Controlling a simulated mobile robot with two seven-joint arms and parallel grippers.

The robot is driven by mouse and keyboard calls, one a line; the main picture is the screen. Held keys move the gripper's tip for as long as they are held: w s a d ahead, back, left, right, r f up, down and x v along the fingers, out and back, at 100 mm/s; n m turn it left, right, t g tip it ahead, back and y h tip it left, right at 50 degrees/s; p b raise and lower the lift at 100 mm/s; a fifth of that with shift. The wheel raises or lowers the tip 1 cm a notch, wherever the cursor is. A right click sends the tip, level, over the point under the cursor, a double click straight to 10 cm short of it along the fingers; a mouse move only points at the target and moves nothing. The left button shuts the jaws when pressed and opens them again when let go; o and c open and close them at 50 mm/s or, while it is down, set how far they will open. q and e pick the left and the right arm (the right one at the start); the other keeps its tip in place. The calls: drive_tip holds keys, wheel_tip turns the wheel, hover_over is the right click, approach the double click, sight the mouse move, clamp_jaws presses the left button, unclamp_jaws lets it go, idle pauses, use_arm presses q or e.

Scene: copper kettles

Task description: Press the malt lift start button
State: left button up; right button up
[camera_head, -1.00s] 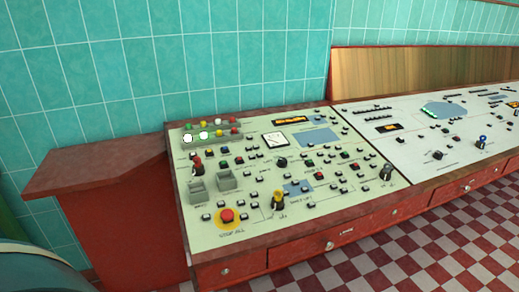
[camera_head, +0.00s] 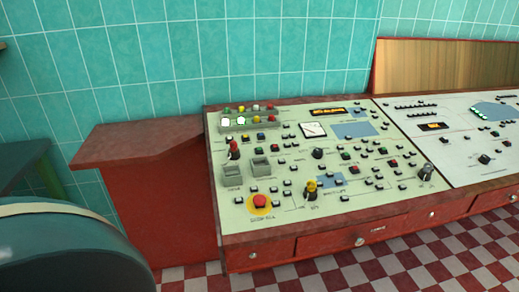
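The control panel (camera_head: 290,215) is a pale green sloping desk top with many small buttons, levers and lamps. Small lettering that seems to read "malt lift" lies near a blue patch (camera_head: 331,181) at the panel's lower middle. A yellow and black knob (camera_head: 311,187) stands left of that patch. A green button (camera_head: 345,156) and a red button (camera_head: 366,163) sit above it. I cannot tell which button is the malt lift start. Neither of my grippers is in view.
A red stop button (camera_head: 260,201) on a yellow disc is at the panel's lower left. A second, whiter panel (camera_head: 455,155) adjoins on the right. A red side shelf (camera_head: 135,143) stands left. A large rounded teal shape (camera_head: 70,250) fills the lower left. Chequered floor shows in front.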

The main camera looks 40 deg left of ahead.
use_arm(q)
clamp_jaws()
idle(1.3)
